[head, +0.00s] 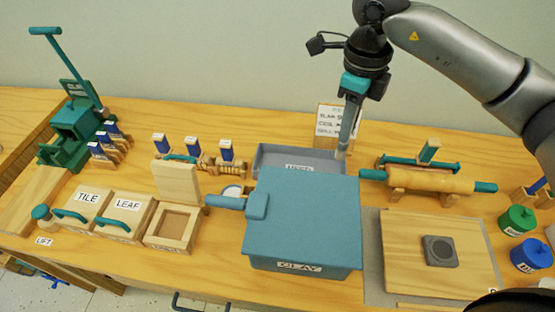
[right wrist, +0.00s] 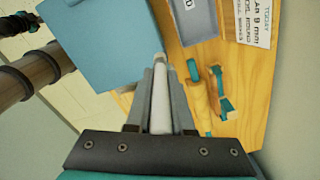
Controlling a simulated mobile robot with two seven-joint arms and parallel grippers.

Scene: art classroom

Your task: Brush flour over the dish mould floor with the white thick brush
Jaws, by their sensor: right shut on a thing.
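My right gripper (head: 343,142) hangs above the back of the table, behind the blue clay box (head: 305,215) and near the grey tray (head: 270,160). It is shut on a thick white brush (right wrist: 160,105), which lies between the two fingers in the right wrist view. The brush's far end is hard to make out. A square wooden mould (head: 155,241) with a recessed floor stands open at the left of the clay box, apart from the gripper; I cannot read its label. A small round white dish (head: 232,191) is partly hidden behind the box handle. My left gripper is not in view.
Moulds with lids marked TILE (head: 88,197) and LEAF (head: 128,205) stand at the left. A rolling pin (head: 430,180) lies on a rack at the right. A wooden board (head: 462,222) bears a dark square piece (head: 440,251). A card (head: 329,120) stands behind the gripper.

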